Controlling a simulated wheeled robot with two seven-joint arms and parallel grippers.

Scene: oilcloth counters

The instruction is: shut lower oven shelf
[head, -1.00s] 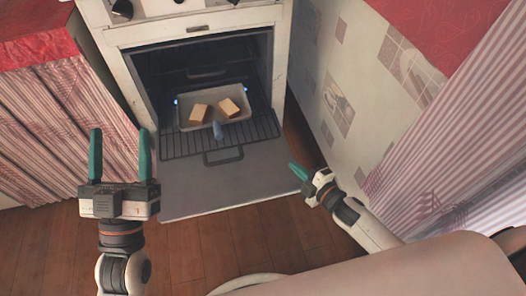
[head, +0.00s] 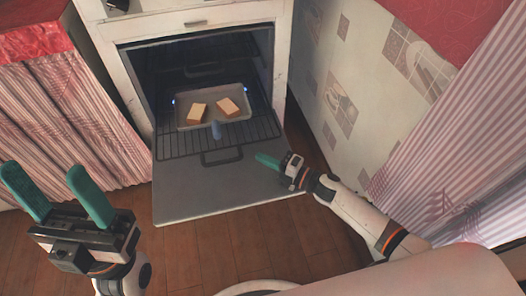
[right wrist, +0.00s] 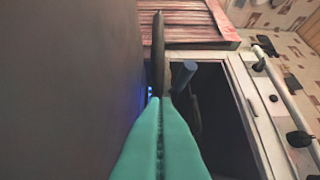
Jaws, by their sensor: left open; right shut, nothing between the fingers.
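The oven (head: 190,24) stands with its door (head: 225,190) folded down open. The lower shelf (head: 222,138), a dark wire rack, is pulled out over the door, with its front handle (head: 221,157) facing me. A pale tray (head: 212,94) with two bread slices rests at the rack's rear. My right gripper (head: 258,157) is shut and empty, just right of the rack's front edge above the door. In the right wrist view its green fingers (right wrist: 160,105) are closed; the shelf's edge cannot be clearly told there. My left gripper (head: 48,180) is open and empty, left of the door.
An upper rack (head: 203,69) sits inside the oven. A striped curtained counter (head: 75,120) flanks the oven on the left, a tiled wall (head: 340,90) on the right. Wooden floor (head: 190,250) is clear before the door.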

